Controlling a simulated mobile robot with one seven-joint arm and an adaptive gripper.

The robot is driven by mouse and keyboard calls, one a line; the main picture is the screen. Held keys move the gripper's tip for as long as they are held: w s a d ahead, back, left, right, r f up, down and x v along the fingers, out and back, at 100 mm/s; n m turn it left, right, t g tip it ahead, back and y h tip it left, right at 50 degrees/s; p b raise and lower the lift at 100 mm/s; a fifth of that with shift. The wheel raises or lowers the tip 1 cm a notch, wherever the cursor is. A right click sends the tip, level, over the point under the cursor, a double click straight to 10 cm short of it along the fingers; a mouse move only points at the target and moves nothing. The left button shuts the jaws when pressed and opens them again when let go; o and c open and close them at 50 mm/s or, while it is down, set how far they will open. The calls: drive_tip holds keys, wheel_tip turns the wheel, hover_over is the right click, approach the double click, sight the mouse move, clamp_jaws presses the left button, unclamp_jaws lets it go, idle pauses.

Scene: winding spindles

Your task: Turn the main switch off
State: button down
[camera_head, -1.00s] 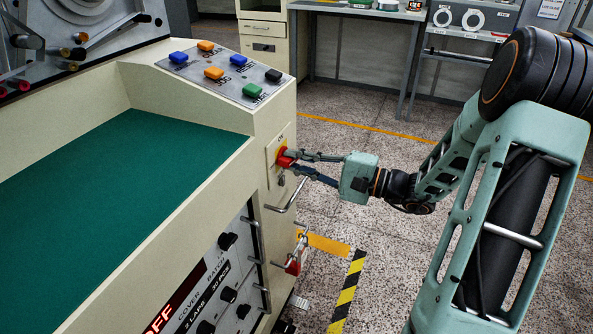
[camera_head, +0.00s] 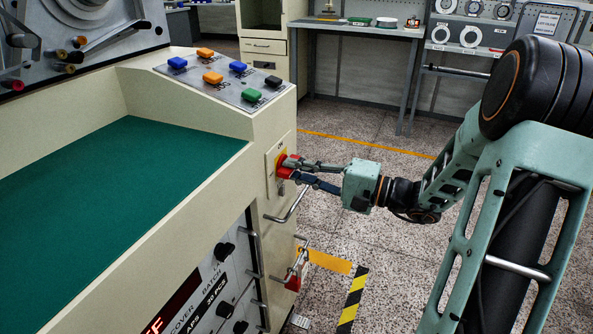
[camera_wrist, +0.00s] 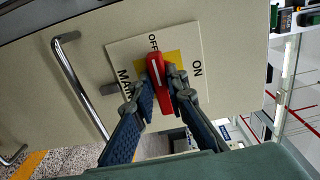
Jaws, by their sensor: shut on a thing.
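The main switch is a red rotary knob (camera_wrist: 155,68) with a white line, on a yellow square and a pale plate (camera_wrist: 119,53) lettered OFF, ON and MAIN. In the wrist view, the white-marked end of the knob lies close to the OFF lettering, with ON off to its right. My gripper (camera_wrist: 163,88) has one finger on each side of the knob and is shut on it. In the head view, the red knob (camera_head: 284,172) sits on the cabinet's end face, partly hidden by my gripper (camera_head: 294,168), which reaches in from the right.
A metal bar handle (camera_head: 288,204) sticks out just below the switch, and a red padlock (camera_head: 292,282) hangs lower. Coloured push buttons (camera_head: 213,77) sit on the sloped panel above. Open speckled floor lies right of the cabinet; a grey bench (camera_head: 350,30) stands behind.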

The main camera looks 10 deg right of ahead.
drive_tip(key=c, duration=1.9)
unclamp_jaws()
drive_tip(key=shift+c, duration=0.2)
drive_tip(key=v, duration=1.2)
